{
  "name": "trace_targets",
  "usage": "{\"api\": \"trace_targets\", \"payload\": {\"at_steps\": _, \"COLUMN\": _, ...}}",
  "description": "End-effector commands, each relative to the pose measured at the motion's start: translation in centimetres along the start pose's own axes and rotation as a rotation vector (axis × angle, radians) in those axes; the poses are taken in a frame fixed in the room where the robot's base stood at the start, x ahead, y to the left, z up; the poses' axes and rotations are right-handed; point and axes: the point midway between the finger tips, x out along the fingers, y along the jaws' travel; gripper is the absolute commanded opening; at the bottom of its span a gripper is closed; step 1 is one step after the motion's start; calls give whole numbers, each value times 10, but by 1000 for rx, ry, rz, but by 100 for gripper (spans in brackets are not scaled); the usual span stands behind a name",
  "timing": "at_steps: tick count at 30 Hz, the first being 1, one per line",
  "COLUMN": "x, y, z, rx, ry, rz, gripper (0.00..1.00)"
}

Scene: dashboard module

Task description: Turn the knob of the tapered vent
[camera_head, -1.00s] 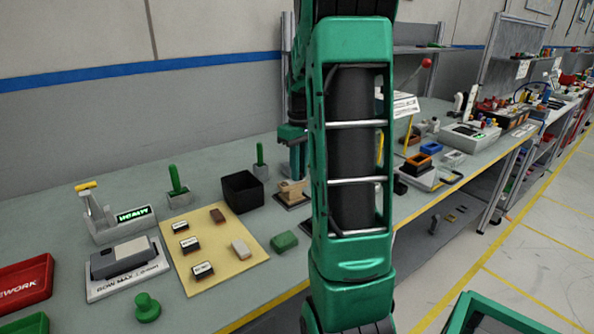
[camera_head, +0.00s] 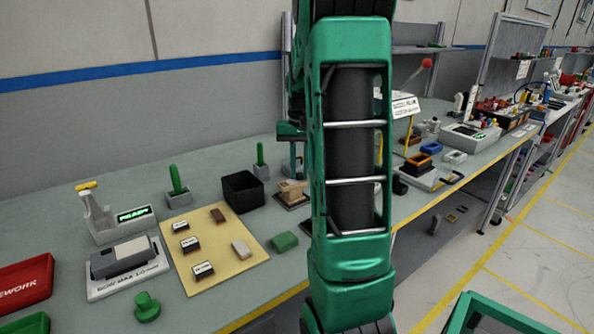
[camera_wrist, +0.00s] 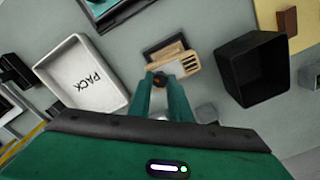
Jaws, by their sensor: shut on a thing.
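The tapered vent (camera_wrist: 186,62) is a tan slatted piece near the middle of the wrist view. It also shows in the head view (camera_head: 291,189), partly behind my arm. A small dark knob with an orange spot (camera_wrist: 160,80) sits at its near edge. My gripper (camera_wrist: 160,84) has its two green fingers shut on this knob, one on each side. The knob's exact angle is hard to tell. In the head view the fingertips are mostly hidden by my arm.
A black open box (camera_wrist: 250,72) stands right of the vent, and a white tray marked PACK (camera_wrist: 103,50) stands left. A dark framed block (camera_wrist: 165,47) lies just behind the vent. A yellow mat (camera_head: 235,270) with small blocks lies in the head view.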

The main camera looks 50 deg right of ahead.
Motion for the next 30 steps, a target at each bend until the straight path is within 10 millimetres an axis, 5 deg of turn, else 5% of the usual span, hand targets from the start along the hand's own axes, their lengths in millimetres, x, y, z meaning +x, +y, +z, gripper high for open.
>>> {"api": "trace_targets", "payload": {"at_steps": 15, "x": 0, "y": 0, "z": 0, "rx": 458, "ry": 0, "rz": 0, "gripper": 0}}
{"api": "trace_targets", "payload": {"at_steps": 30, "x": 0, "y": 0, "z": 0, "rx": 668, "ry": 0, "rz": 0, "gripper": 0}}
